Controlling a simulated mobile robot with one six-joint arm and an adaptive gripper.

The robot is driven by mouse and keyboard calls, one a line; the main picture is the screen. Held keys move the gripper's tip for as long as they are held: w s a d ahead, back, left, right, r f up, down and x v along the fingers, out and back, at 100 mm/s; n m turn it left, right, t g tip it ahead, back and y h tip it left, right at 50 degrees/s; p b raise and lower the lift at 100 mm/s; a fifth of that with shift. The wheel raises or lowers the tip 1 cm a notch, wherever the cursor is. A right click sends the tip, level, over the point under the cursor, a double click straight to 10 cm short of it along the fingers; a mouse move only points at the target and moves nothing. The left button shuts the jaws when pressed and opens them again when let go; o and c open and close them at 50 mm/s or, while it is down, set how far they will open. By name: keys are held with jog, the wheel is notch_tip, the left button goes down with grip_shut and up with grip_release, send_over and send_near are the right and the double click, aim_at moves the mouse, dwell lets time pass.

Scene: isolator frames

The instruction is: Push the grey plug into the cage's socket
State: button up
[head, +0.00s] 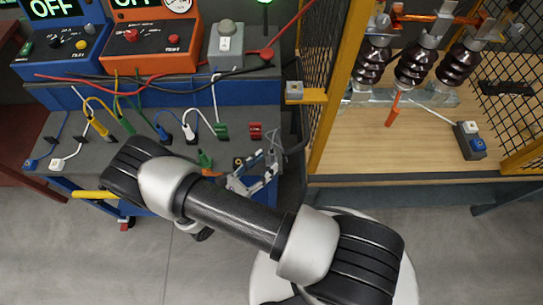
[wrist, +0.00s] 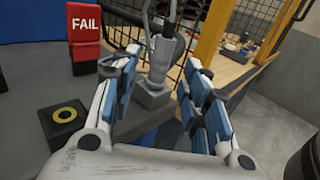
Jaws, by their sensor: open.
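My gripper (wrist: 158,92) is open, with its blue and white fingers spread apart. In the wrist view the grey plug (wrist: 153,94) stands upright on the bench, showing between the fingers and just beyond them. No finger visibly closes on it. In the head view my gripper (head: 257,176) is over the bench's front right corner, and the plug there is hard to tell from the fingers. A small grey block (head: 294,89) on a yellow bracket at the cage's left post looks like the socket. It is behind and right of my gripper.
The mesh cage (head: 330,85) with a yellow post stands right of the bench. Coloured plugs and cables (head: 160,125) fill the bench's left. A red FAIL block (wrist: 85,32) and a black block with a yellow ring (wrist: 66,118) stand near my gripper.

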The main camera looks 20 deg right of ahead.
aim_at(269, 159)
jog(key=x, duration=0.4)
jog(key=shift+r, duration=0.2)
jog(key=shift+a, duration=0.1)
jog(key=shift+c, duration=0.4)
grip_shut()
